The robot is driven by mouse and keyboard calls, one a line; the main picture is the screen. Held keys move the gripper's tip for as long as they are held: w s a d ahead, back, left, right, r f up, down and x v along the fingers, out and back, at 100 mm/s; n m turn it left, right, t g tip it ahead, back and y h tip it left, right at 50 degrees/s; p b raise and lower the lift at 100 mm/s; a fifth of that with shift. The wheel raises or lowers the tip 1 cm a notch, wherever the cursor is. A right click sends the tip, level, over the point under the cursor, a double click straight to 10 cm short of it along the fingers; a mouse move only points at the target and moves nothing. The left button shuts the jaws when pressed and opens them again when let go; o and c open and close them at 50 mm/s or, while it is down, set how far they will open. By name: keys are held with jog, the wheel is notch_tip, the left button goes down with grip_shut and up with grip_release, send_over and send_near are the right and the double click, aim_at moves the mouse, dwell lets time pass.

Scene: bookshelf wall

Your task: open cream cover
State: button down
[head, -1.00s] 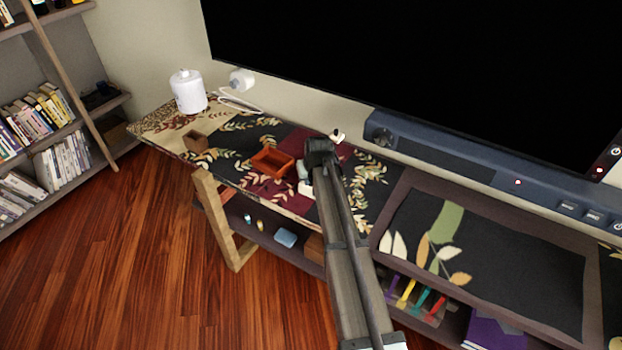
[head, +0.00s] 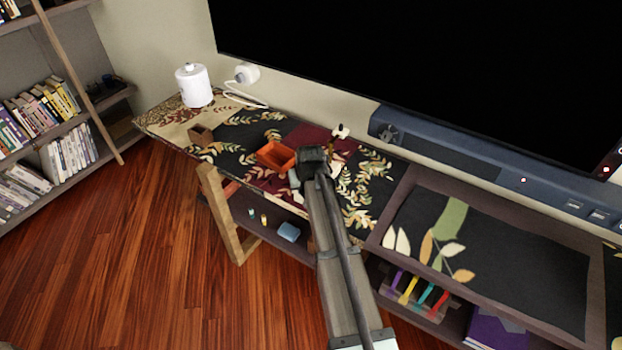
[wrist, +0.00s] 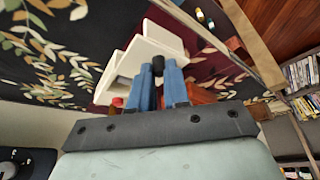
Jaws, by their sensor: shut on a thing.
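In the wrist view, the cream cover (wrist: 138,57) is a tilted cream piece right in front of my fingers. A red spot (wrist: 117,101) shows beside the left finger. In the head view my gripper (head: 312,158) is low over the patterned tabletop, and my arm hides most of the cream thing. I cannot tell how far the cover is open.
An orange-red open box (head: 276,155) stands just left of my gripper on the tabletop (head: 228,133). A small brown box (head: 200,136) and a white canister (head: 193,86) stand farther left. A small cream-and-dark object (head: 341,131) is behind. The dark screen (head: 420,60) rises behind the table.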

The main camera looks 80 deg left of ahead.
jog(key=c, duration=1.1)
grip_release()
jog(key=v, duration=1.3)
jog(key=shift+d+r, duration=0.15)
jog(key=shift+r, duration=0.2)
